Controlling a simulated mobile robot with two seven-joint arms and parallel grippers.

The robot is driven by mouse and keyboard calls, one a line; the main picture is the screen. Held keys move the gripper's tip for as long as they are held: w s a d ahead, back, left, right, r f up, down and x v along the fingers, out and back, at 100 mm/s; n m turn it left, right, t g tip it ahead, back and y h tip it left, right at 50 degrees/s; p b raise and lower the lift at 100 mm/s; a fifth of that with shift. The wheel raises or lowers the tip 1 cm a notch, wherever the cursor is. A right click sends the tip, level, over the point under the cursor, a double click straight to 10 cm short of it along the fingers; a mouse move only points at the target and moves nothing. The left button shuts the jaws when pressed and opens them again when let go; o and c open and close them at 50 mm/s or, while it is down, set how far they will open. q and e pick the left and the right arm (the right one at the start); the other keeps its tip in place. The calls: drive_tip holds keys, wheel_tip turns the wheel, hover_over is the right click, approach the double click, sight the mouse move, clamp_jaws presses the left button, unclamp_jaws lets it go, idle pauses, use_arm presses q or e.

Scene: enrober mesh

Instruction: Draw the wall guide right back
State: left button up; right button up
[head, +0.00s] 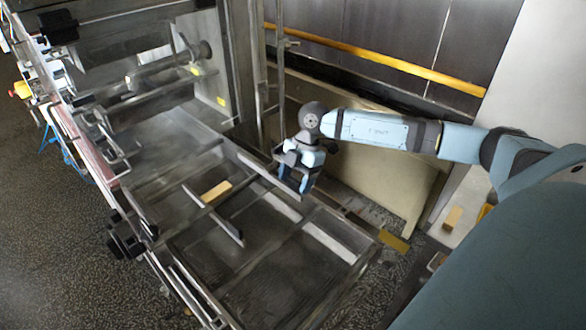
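A long, thin dark rail (258,167) stands along the wall side of the mesh bed and looks like the wall guide. A second, similar rail (212,214) stands across the bed to its left. My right gripper (294,186) points down at the near end of the wall-side rail. Its two blue fingers look apart, with a gap between them. Whether they touch the rail or straddle it, I cannot tell. My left gripper is out of view.
A tan block (216,191) lies on the mesh bed (270,265) between the rails. A machine frame (232,60) rises at the back. A yellow rail (400,65) runs along the wall. A beige panel (365,150) stands behind my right arm.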

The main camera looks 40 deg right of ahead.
drive_tip(key=shift+o, duration=0.2)
drive_tip(key=shift+d+r, duration=0.1)
drive_tip(key=shift+r, duration=0.2)
drive_tip(key=b+v, duration=0.1)
drive_tip(key=v, duration=1.2)
drive_tip(key=shift+d, duration=0.1)
